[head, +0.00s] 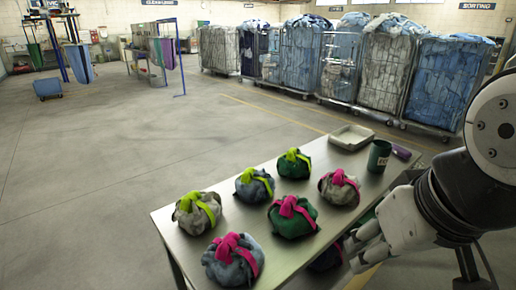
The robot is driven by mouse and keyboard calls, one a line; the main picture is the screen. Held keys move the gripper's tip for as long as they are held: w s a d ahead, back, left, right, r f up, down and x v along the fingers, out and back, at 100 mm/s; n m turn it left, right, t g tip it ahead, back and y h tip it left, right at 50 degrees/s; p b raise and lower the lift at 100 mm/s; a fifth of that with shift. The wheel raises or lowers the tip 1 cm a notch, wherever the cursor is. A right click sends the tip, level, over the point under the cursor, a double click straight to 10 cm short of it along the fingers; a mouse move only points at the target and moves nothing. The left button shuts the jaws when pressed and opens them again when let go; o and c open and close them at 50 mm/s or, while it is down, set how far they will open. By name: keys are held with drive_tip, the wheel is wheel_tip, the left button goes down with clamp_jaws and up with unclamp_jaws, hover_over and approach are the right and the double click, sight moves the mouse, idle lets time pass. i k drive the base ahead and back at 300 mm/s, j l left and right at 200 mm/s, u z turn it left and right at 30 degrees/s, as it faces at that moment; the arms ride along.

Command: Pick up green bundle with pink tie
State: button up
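The green bundle with a pink tie (296,224) sits on the metal table (185,240), in the right part of the front group of bundles. It is dark green and rounded, with the pink knot on top. My gripper (354,254) is to its right, by the table's right edge, clear of the bundle. Its light fingers look spread apart with nothing between them.
Near it are a green bundle with a lime tie (293,169), a grey one with a pink tie (333,193), a blue-grey pink-tied one (222,268) and lime-tied ones (190,218). A tray (351,137) and dark green cup (379,157) stand at the far end.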

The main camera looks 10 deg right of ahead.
sight(292, 217)
drive_tip(key=i+l, duration=0.7)
drive_tip(key=l, duration=0.1)
